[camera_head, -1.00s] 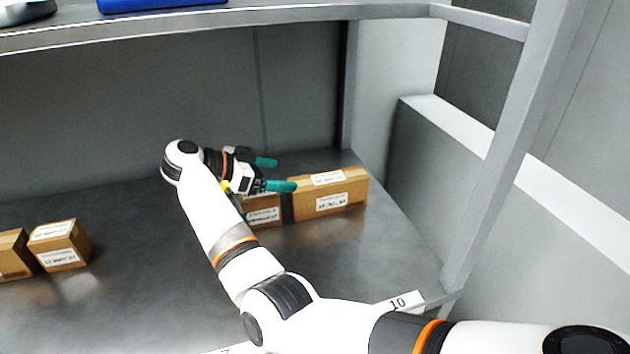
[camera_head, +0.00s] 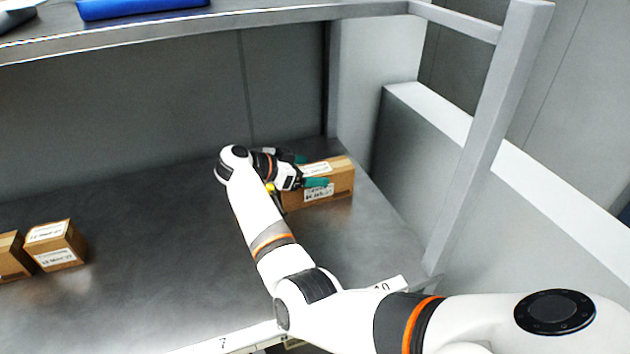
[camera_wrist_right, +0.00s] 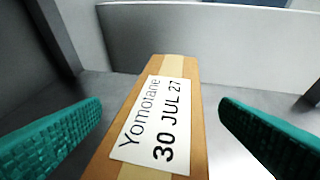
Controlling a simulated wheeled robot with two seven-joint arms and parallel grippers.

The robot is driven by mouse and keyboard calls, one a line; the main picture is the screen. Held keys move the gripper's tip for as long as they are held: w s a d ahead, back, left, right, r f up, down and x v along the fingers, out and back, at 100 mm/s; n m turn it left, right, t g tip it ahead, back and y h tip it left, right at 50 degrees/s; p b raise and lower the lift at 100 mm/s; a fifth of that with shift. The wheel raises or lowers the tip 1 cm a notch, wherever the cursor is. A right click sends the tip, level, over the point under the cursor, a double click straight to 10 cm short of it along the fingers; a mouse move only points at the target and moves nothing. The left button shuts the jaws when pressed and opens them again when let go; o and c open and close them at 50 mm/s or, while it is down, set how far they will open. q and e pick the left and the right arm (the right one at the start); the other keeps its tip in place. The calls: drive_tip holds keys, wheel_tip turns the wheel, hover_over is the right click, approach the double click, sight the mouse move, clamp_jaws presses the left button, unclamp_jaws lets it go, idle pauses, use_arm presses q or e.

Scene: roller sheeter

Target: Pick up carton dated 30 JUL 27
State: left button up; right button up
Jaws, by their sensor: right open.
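The carton dated 30 JUL 27 (camera_wrist_right: 155,118) is brown with a pale tape strip and a white label reading "Yomolane 30 JUL 27" in the right wrist view. In the head view a brown carton (camera_head: 343,178) sits on the shelf at the right, partly hidden by my gripper. My right gripper (camera_head: 309,170) is open over it, one teal finger on the near side and one on the far side. In the wrist view the fingers (camera_wrist_right: 160,128) flank the carton with gaps on both sides. My left gripper is not in view.
Two other cartons stand at the left, one (camera_head: 58,245) beside another (camera_head: 12,258) cut by the frame edge. A grey post (camera_head: 490,140) rises at the right. An upper shelf (camera_head: 250,20) spans above. The shelf's middle (camera_head: 150,220) is clear.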

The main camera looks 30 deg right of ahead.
drive_tip(key=shift+c, duration=0.3)
drive_tip(key=c, duration=1.7)
